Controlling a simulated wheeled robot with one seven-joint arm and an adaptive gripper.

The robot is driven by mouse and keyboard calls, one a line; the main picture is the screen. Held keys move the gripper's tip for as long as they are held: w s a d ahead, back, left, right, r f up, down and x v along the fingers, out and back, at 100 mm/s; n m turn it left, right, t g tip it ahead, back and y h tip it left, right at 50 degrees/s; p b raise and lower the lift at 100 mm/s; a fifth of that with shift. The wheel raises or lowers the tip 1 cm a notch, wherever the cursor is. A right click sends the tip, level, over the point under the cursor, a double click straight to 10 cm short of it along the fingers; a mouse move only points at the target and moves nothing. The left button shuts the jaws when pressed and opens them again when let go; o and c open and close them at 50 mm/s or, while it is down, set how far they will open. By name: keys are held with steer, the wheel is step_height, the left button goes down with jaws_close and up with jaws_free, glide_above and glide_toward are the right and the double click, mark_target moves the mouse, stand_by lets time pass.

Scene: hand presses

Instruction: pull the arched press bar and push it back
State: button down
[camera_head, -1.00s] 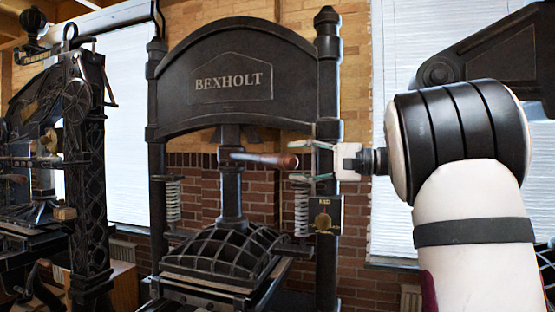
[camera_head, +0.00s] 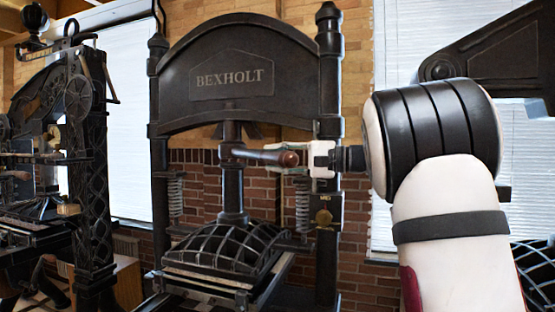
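The press with the arched black top marked BEXHOLT (camera_head: 232,79) stands in the middle of the head view. Its press bar (camera_head: 262,156) sticks out to the right from the central column (camera_head: 232,190) and ends in a rounded brown wooden grip (camera_head: 288,158). My gripper (camera_head: 300,158) comes in from the right at the height of the bar, with its fingers at the wooden grip end. The fingers overlap the right post in the picture. Whether they touch the grip, and how wide they stand apart, is hard to tell.
A second black press (camera_head: 88,150) stands at the left. Below the bar is a ribbed dome (camera_head: 225,250) on the press bed. The right post (camera_head: 329,100) and a coil spring (camera_head: 303,205) are close behind my gripper. A dark machine arm (camera_head: 495,60) is at upper right.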

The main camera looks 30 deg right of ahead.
steer(key=w+a+m+t+h+b, duration=0.1)
steer(key=w+a+m+h, duration=0.2)
steer(key=a, duration=0.9)
steer(key=w+a+m+t+h+b, duration=0.1)
steer(key=w+a+m+t+h, duration=0.1)
steer(key=w+a+h, duration=0.4)
steer(key=w+a+m+t+h+b, duration=0.2)
steer(key=w+a+m+h, duration=0.2)
steer(key=w+a, duration=0.6)
steer(key=a, duration=0.7)
steer(key=shift+a+r, duration=0.2)
steer(key=shift+a, duration=0.2)
steer(key=shift+w+a, duration=0.15)
steer(key=shift+a, duration=0.1)
steer(key=c, duration=1.2)
jaws_free()
steer(key=shift+a+f, duration=0.1)
steer(key=shift+o, duration=0.2)
steer(key=shift+w, duration=0.1)
